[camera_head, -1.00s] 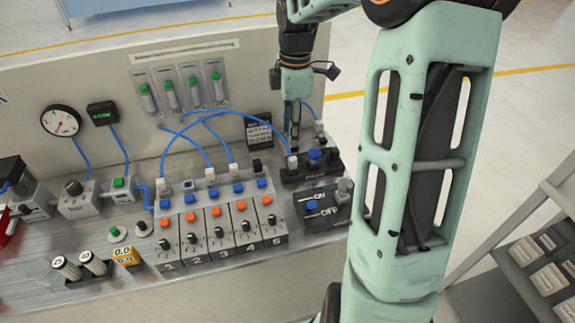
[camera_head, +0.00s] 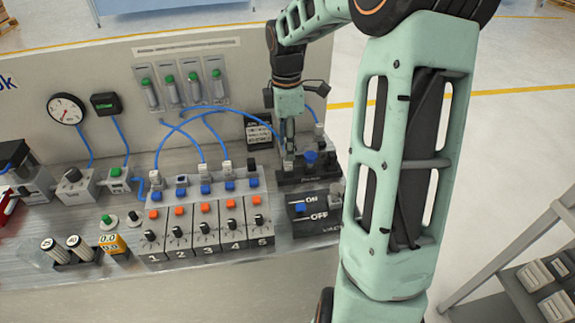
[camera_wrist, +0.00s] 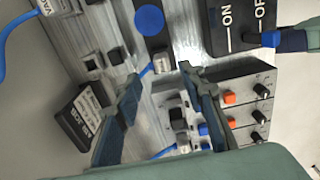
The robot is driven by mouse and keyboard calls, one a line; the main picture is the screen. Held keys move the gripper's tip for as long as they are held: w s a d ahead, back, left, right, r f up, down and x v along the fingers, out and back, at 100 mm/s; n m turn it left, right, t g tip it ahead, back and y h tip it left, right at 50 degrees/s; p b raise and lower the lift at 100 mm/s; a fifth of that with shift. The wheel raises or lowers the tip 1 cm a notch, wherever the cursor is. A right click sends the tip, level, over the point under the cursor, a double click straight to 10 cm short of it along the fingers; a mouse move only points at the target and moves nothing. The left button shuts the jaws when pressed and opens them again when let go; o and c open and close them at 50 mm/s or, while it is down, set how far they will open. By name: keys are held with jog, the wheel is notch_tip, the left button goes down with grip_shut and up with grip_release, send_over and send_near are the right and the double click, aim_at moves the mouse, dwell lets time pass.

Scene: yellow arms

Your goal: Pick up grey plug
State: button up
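A small light-grey plug (camera_wrist: 163,63) with a blue cable sits at the end of a black block in the wrist view. In the head view the plug (camera_head: 288,164) is partly hidden under my gripper (camera_head: 288,148). My gripper points down over the left end of the black block (camera_head: 322,172). In the wrist view its two fingers (camera_wrist: 159,74) are apart, one on each side of the plug, with a gap showing. I cannot tell how far down the fingertips reach along the plug.
A blue knob (camera_head: 310,157) stands on the same block, close to my gripper. An ON/OFF box (camera_head: 314,213) is in front. A row of numbered switch modules (camera_head: 207,236) with plugs and blue cables lies left. A dark label box (camera_head: 258,135) stands behind, near the panel.

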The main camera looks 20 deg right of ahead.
aim_at(288, 167)
jog(key=f, duration=0.6)
jog(key=shift+s, duration=0.2)
jog(key=shift+d, duration=0.1)
jog(key=shift+r, duration=0.1)
grip_shut()
